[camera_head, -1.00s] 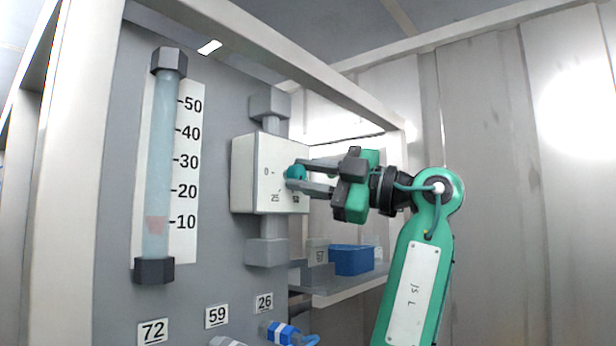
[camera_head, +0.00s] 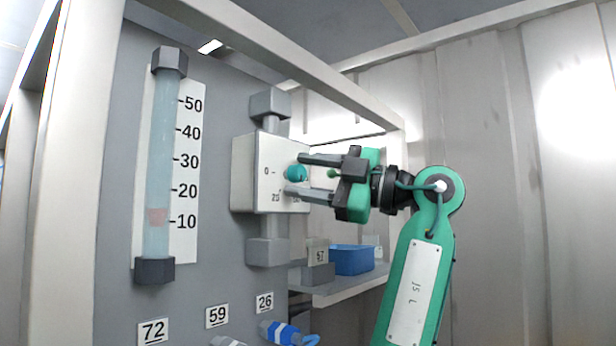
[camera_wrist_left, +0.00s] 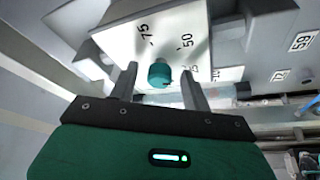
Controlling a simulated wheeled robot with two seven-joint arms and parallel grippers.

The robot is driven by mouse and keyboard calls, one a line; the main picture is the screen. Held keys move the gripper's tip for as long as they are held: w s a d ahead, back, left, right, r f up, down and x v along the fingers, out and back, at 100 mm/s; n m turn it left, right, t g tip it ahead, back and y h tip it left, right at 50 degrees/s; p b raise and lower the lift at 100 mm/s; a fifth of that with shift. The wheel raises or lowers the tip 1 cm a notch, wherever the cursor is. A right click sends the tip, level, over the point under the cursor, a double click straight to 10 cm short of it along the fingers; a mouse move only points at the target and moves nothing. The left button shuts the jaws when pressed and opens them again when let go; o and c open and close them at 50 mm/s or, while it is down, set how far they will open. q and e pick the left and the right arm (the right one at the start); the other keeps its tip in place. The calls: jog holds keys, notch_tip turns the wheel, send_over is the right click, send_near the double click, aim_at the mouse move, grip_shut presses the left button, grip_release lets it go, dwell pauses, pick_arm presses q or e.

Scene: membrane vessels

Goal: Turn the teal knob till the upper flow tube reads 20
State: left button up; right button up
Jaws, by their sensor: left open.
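The teal knob (camera_head: 296,173) sticks out of the white valve box (camera_head: 256,172) and also shows in the left wrist view (camera_wrist_left: 159,74). The flow tube (camera_head: 160,130) stands upright on the grey panel beside a scale marked 10 to 50. Its reddish float (camera_head: 157,216) sits a little above the 10 mark. My left gripper (camera_head: 294,175) is open, one finger on each side of the knob. In the left wrist view, gaps show between the knob and both fingers (camera_wrist_left: 157,72). My right gripper is out of view.
Below the box are number plates 72 (camera_head: 153,332), 59 (camera_head: 217,316) and 26 (camera_head: 265,302), with a blue connector (camera_head: 280,332). A blue bin (camera_head: 351,260) sits on a shelf at the right. A frame beam (camera_head: 260,55) runs above the box.

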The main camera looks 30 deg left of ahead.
pick_arm(q)
jog(key=b+v, duration=0.3)
jog(key=v, duration=1)
jog(key=shift+w+d, duration=0.15)
jog(key=shift+d, duration=0.15)
